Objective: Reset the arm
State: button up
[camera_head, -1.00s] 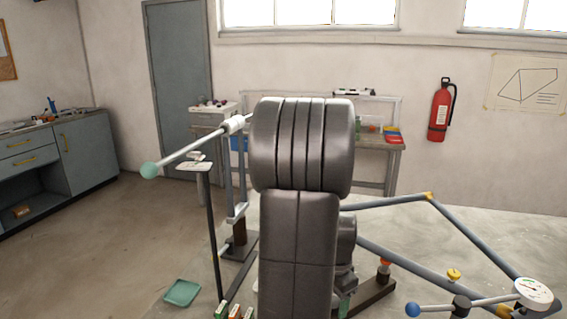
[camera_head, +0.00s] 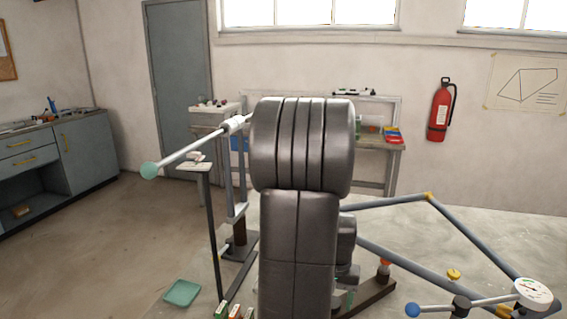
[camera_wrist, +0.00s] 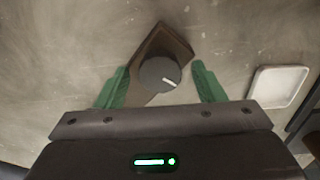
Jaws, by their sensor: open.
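My gripper (camera_wrist: 160,69) is open in the wrist view, with its two green fingers spread apart. A dark round knob or post top (camera_wrist: 159,74) with a white mark shows between the fingers, over a brown angular base (camera_wrist: 165,42). I cannot tell how far below the fingertips it is, and nothing appears gripped.
A pale tray (camera_wrist: 279,87) lies at the right in the wrist view. A tubular frame (camera_head: 400,262) with a dial gauge (camera_head: 533,294) stands at right. A rod with a green ball (camera_head: 150,171) juts out left.

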jog(key=shift+n, duration=2.1)
